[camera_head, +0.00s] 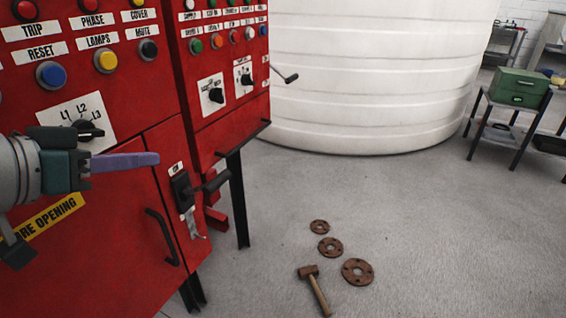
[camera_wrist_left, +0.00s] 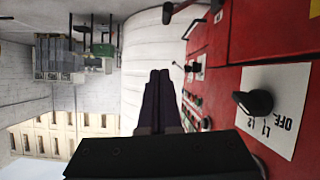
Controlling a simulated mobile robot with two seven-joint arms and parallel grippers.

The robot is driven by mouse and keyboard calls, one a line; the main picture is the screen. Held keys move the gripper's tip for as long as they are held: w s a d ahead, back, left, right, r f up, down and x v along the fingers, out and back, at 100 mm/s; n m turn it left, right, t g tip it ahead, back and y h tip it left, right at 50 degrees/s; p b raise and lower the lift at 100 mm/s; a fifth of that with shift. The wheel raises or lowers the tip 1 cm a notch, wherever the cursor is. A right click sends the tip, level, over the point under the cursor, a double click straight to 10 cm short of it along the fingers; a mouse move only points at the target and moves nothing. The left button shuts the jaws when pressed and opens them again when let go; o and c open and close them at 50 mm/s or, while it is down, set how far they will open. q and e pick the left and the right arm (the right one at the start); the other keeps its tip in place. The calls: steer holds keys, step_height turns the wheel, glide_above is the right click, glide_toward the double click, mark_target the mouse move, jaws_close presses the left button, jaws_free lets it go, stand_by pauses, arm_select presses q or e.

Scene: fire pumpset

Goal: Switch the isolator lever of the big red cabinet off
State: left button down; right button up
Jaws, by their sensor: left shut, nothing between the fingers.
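The big red cabinet (camera_head: 110,200) fills the left of the head view. Its isolator lever (camera_head: 184,192) is black, low on the right part of the front, under a small label that appears to read ON. The lever's handle (camera_head: 214,182) sticks out to the right. My left gripper (camera_head: 154,159) is shut and empty, its purple fingers pointing right across the cabinet front. In the picture its tips are above and left of the lever, with a gap between. The shut fingers (camera_wrist_left: 160,74) also show in the left wrist view. My right gripper is not in view.
A rotary switch (camera_head: 86,130) sits behind my left gripper; it also shows in the wrist view (camera_wrist_left: 254,102). A black door handle (camera_head: 161,236) is below. A second red cabinet (camera_head: 235,125) stands beyond. Rusty flanges (camera_head: 357,271) and a hammer (camera_head: 314,288) lie on open floor.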

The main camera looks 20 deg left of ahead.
arm_select(q)
steer(key=w+a+f+t+h+b, duration=0.1)
steer(key=w+a+f+t+b, duration=0.1)
steer(key=f+b, duration=0.3)
steer(key=w+a+b, duration=0.1)
steer(key=b, duration=0.2)
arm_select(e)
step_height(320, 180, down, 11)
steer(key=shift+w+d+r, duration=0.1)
arm_select(q)
steer(key=shift+w, duration=0.1)
steer(key=w+f+b, duration=0.1)
steer(key=w+f, duration=0.1)
steer(key=w, duration=0.1)
steer(key=w+d+f+b, duration=0.1)
steer(key=w+f+b, duration=0.1)
steer(key=w, duration=0.1)
steer(key=w+d+f+b, duration=0.1)
steer(key=w, duration=0.2)
steer(key=shift+w+f, duration=0.2)
steer(key=shift+f, duration=0.2)
steer(key=shift+d+f, duration=0.1)
steer(key=shift+f, duration=0.2)
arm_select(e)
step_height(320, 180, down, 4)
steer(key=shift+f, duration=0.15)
